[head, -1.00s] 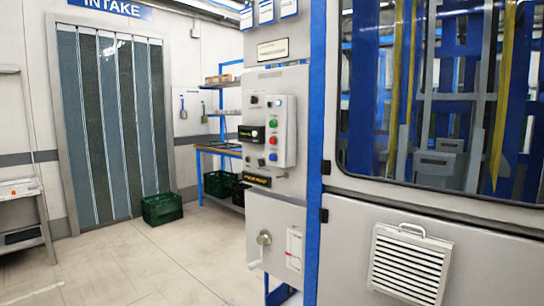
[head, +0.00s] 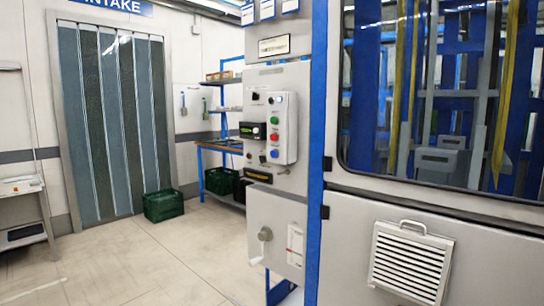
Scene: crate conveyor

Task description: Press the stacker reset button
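The control panel (head: 277,170) is on the grey cabinet column left of the blue post. A raised button box (head: 290,135) on it carries a column of buttons. From the top there is a small light one, a green button (head: 274,121), a red button (head: 274,137) and a blue button (head: 274,154). Their labels are too small to read, so I cannot tell which is the stacker reset button. A black display (head: 252,130) sits left of the box. My gripper is not in view.
The machine's windowed wall (head: 440,100) fills the right side. Green crates, one of them on the floor (head: 163,205), stand near the strip curtain (head: 113,120). The floor at left is clear.

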